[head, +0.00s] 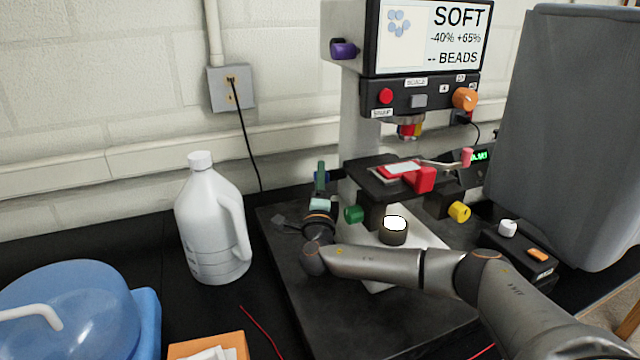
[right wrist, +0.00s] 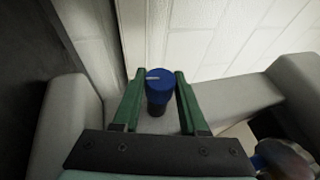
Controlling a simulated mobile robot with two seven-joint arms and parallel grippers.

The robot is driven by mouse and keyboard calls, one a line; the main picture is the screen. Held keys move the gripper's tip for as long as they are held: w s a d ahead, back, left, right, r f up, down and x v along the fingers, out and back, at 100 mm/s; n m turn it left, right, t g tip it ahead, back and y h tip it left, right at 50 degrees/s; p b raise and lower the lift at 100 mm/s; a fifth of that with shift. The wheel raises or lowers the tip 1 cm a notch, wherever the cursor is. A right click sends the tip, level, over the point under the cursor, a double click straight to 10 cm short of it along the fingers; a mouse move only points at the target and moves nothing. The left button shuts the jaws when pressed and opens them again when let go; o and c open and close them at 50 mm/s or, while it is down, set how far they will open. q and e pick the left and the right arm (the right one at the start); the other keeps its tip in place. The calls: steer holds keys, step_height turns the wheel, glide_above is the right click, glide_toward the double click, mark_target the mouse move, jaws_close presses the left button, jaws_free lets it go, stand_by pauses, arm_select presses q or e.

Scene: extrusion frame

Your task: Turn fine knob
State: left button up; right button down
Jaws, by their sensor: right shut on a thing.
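A blue knob (right wrist: 158,90) with a white mark on its top stands between the two green fingers of my right gripper (right wrist: 160,74) in the right wrist view. The fingers are shut on its sides. In the head view, my right gripper (head: 320,168) is at the left side of the microscope (head: 358,120), and its arm crosses in front of the base. The knob is almost wholly hidden there behind the fingers. The microscope's screen (head: 435,38) reads "SOFT", "-40% +65%" and "-- BEADS". My left gripper is not in view.
A green knob (head: 354,214) and a yellow knob (head: 459,211) sit below the stage (head: 375,180). A white jug (head: 212,220) stands left of the base. A grey bin (head: 565,130) is at the right. A blue container (head: 75,310) is at the front left.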

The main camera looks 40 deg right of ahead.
steer(key=shift+c, duration=2.2)
jaws_free()
steer(key=v, duration=1.2)
steer(key=shift+s+a, duration=0.2)
steer(key=shift+s, duration=0.05)
